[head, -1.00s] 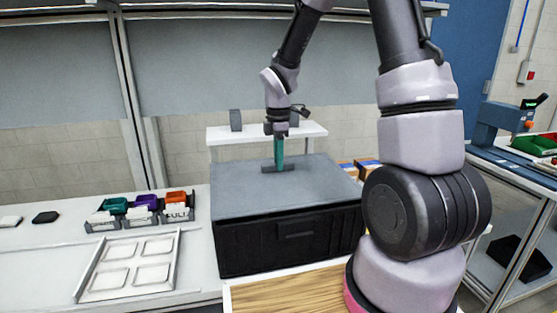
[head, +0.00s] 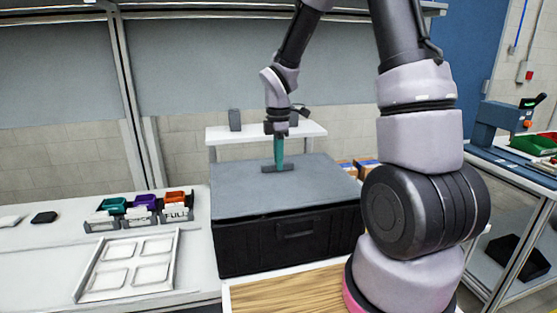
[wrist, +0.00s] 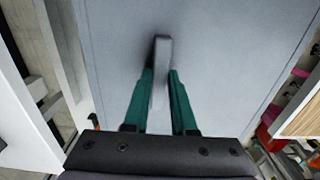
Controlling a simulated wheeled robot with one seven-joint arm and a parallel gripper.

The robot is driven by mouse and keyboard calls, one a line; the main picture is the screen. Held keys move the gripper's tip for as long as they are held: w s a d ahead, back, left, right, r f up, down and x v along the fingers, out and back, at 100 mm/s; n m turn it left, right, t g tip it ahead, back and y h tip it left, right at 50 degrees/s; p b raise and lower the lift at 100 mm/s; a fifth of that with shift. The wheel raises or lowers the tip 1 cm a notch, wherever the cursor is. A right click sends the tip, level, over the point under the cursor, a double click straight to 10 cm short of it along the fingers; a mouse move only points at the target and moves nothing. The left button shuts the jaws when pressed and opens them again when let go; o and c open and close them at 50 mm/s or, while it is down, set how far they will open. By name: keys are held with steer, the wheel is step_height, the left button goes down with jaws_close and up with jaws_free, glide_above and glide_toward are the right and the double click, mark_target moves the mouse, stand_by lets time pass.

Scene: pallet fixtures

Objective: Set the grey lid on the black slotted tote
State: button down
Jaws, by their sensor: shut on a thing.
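The grey lid (head: 240,196) lies over the top of the black slotted tote (head: 270,251), roughly level. At the tote's front its edge runs close along the rim; whether it is fully seated I cannot tell. My gripper (head: 279,165) points down from above, shut on the lid's dark raised handle. In the wrist view the green fingers of my gripper (wrist: 162,100) stand either side of the handle (wrist: 161,65), and the lid's flat top (wrist: 220,50) fills most of the picture. The tote's inside is hidden.
A white raised shelf (head: 225,134) stands behind the tote. Left on the bench are a white tray with several recesses (head: 87,289) and small coloured bins (head: 146,203). A wooden board (head: 270,296) lies in front. A second bench (head: 540,172) is at right.

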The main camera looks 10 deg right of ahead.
steer(key=shift+f, duration=0.75)
stand_by(0.3)
steer(key=c, duration=0.6)
jaws_free()
steer(key=shift+c, duration=0.2)
step_height(320, 180, up, 11)
